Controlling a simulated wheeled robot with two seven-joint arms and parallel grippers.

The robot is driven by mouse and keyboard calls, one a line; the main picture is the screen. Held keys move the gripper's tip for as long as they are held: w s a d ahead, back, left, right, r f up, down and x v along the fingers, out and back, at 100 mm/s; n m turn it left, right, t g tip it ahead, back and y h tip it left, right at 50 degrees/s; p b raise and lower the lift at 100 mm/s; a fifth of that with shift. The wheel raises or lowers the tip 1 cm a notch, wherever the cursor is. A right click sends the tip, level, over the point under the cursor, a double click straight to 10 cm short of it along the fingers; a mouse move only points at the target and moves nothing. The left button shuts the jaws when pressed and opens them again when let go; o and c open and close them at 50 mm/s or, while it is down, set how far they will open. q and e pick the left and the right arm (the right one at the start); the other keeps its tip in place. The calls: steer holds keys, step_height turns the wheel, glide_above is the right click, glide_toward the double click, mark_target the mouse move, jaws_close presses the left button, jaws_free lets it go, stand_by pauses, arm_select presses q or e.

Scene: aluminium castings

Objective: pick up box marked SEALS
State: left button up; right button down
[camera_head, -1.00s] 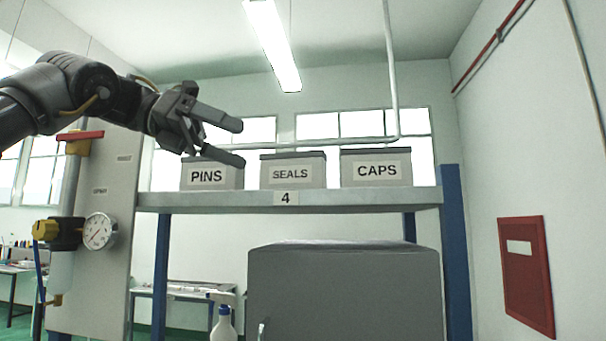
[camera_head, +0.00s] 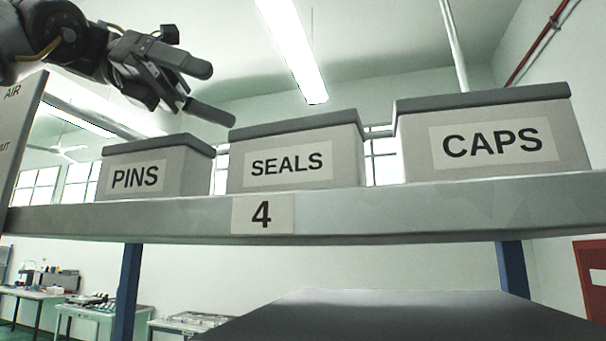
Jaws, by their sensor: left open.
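The box marked SEALS (camera_head: 345,156) is light grey with a darker grey lid and a white label on its front. It stands upright in the middle of the shelf, between two similar boxes. My left gripper (camera_head: 222,93) is open and empty. It is in the air above and to the left of the SEALS box, above the PINS box. Its lower fingertip shows just above the left end of the SEALS lid; I cannot tell how far apart they are in depth. My right gripper is not in view.
The PINS box (camera_head: 188,176) stands to the left and the CAPS box (camera_head: 420,150) to the right, with narrow gaps. The shelf edge (camera_head: 400,215) carries a label 4. Below is a large dark grey block (camera_head: 400,315). Open air lies above the boxes.

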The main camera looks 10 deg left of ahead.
mark_target(279, 126)
arm_select(q)
steer(key=x, duration=0.3)
steer(key=w+x, duration=0.1)
steer(key=x, duration=0.2)
steer(key=shift+a+f, duration=0.1)
steer(key=shift+a, duration=0.05)
steer(key=shift+s, duration=0.65)
steer(key=x, duration=0.4)
steer(key=shift+w+f, duration=0.2)
steer(key=shift+w, duration=0.05)
steer(key=shift+w+d+f, duration=0.1)
steer(key=shift+d, duration=0.35)
steer(key=shift+s, duration=0.25)
steer(key=shift+c, duration=0.3)
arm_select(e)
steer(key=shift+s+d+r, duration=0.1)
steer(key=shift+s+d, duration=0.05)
arm_select(q)
steer(key=shift+w, duration=0.1)
steer(key=c, duration=1.9)
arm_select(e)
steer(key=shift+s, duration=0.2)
